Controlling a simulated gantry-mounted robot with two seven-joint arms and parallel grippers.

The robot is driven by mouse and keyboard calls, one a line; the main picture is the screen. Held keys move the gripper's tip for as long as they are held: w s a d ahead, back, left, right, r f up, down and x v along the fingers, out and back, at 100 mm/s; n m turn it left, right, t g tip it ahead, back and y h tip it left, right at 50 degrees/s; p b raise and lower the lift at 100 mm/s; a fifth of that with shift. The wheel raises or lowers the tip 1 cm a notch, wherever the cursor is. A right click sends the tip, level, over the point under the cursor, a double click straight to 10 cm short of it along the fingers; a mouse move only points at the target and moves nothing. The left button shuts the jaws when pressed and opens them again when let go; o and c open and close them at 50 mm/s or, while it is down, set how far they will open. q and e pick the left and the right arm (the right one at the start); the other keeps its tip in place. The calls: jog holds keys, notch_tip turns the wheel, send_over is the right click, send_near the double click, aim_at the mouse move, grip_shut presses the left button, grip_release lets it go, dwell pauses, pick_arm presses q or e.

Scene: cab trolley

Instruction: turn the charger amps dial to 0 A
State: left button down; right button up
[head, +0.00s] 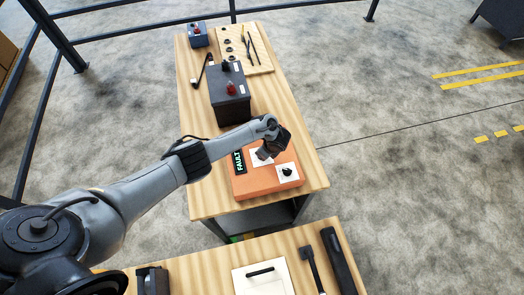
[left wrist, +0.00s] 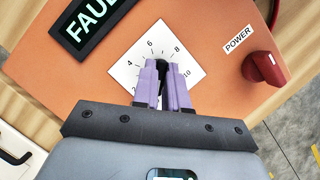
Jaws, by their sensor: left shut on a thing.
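The charger (head: 250,187) is an orange box at the near end of the far table. Its green display (head: 238,162) reads FAULT; it also shows cut off in the left wrist view (left wrist: 92,22). My left gripper (head: 265,152) is over a white dial plate on the charger. In the left wrist view, my purple left fingers (left wrist: 163,84) are shut on the black knob (left wrist: 162,67) of a dial plate (left wrist: 133,62) numbered up to 10. No amps label shows, and the knob's pointer is hidden. My right gripper is out of view.
A red POWER knob (left wrist: 266,67) sits beside the dial. A second white plate with a black knob (head: 287,171) lies nearer the charger's front right. A dark battery (head: 229,92) stands behind the charger. The near table (head: 200,272) holds tools and a white panel.

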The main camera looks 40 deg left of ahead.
aim_at(269, 160)
pick_arm(q)
jog(key=shift+r+n, duration=0.1)
jog(key=shift+n, duration=0.6)
jog(key=shift+g, duration=0.3)
jog(key=c, duration=1.2)
grip_release()
jog(key=shift+o, duration=0.2)
jog(key=p+v, duration=0.3)
jog(key=v, duration=0.7)
jog(key=shift+r+p, duration=0.35)
jog(key=shift+d, duration=0.15)
